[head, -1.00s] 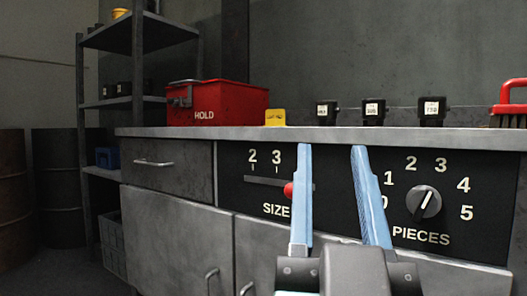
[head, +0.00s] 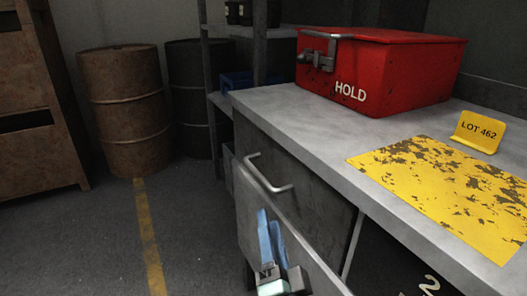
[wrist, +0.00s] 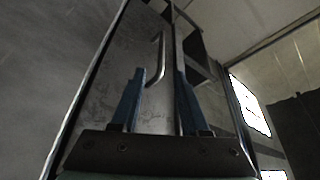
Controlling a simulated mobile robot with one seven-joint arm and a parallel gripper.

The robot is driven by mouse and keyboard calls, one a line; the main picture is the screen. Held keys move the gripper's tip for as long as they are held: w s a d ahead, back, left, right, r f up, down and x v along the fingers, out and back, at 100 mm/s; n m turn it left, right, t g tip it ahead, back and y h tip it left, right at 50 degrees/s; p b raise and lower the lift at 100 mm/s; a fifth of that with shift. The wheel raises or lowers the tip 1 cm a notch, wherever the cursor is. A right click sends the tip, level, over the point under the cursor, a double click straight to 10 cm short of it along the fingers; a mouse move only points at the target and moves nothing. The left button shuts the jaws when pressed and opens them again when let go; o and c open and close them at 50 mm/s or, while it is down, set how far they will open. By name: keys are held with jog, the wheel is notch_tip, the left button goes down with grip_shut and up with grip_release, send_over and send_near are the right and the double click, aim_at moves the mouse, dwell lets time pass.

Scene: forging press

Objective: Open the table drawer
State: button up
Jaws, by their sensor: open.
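The table drawer (head: 315,195) is a dark grey front under the left end of the grey worktop. It looks shut, flush below the top. Its metal bar handle (head: 268,177) stands out from the front. My gripper (head: 268,216) is in front of the drawer, below the handle in the head view. Its two blue fingers are apart and hold nothing. In the wrist view the handle (wrist: 160,60) appears ahead, between the directions of the two fingertips (wrist: 160,68). The fingers look short of the handle; the exact gap cannot be told.
The worktop (head: 290,105) carries a red HOLD box (head: 400,75), a yellow LOT 462 sign (head: 478,131) and a worn yellow patch (head: 450,190). Rusty (head: 127,110) and dark barrels (head: 190,95) stand behind left, near a shelf rack (head: 222,75). The floor (head: 90,240) left is clear.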

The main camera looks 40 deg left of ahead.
aim_at(261, 175)
jog(key=b+x, duration=0.1)
jog(key=x, duration=1.1)
jog(key=shift+w+a+r, duration=0.15)
jog(key=shift+a, duration=0.1)
grip_shut()
dwell(1.0)
